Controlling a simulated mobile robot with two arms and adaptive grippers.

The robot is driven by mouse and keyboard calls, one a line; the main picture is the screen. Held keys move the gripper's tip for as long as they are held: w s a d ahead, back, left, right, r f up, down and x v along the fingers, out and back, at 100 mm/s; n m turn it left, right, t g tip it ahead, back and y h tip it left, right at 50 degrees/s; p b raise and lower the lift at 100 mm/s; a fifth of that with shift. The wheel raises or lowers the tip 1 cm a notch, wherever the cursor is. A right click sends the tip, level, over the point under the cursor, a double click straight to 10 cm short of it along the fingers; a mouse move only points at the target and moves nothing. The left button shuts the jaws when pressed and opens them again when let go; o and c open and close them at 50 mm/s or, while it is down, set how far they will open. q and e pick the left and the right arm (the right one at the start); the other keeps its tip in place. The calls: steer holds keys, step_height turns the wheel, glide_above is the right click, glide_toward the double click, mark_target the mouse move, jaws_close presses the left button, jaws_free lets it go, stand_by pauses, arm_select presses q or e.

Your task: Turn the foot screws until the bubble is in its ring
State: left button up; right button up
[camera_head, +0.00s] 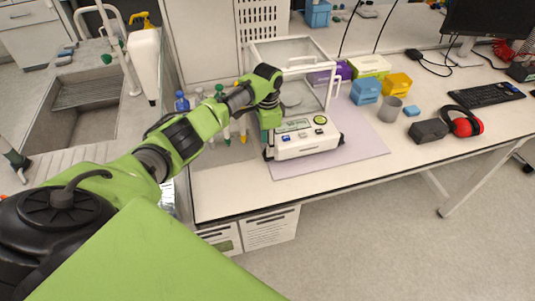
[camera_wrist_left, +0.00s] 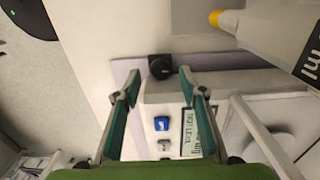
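The white balance (camera_head: 305,143) stands on a lilac mat. Its round green bubble level (camera_head: 320,119) is on top; the bubble is too small to place against its ring. A black foot screw (camera_head: 340,136) shows at its right side, another (camera_head: 267,154) at its left front. My left gripper (camera_head: 268,134) is at the balance's left side. In the left wrist view my left gripper (camera_wrist_left: 159,78) is open, with a black foot screw (camera_wrist_left: 160,66) between and just beyond its fingertips. The display (camera_wrist_left: 192,130) seems to read "NOT LEVEL". My right gripper is out of view.
A glass draft shield (camera_head: 290,62) rises behind. Several coloured-cap bottles (camera_head: 182,102) stand left by the sink (camera_head: 85,110). A grey cup (camera_head: 390,109), blue boxes (camera_head: 366,91) and red ear muffs (camera_head: 463,124) are to the right. The mat's right part (camera_head: 362,143) is clear.

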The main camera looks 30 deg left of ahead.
arm_select(q)
steer(key=shift+f+b, duration=0.8)
steer(key=shift+f, duration=0.45)
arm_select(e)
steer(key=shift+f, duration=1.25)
arm_select(q)
jaws_close()
steer(key=shift+r+n+p, duration=0.2)
steer(key=shift+n+p, duration=0.4)
steer(key=shift+p, duration=0.05)
steer(key=shift+f, duration=0.2)
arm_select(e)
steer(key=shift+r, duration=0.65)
arm_select(q)
jaws_free()
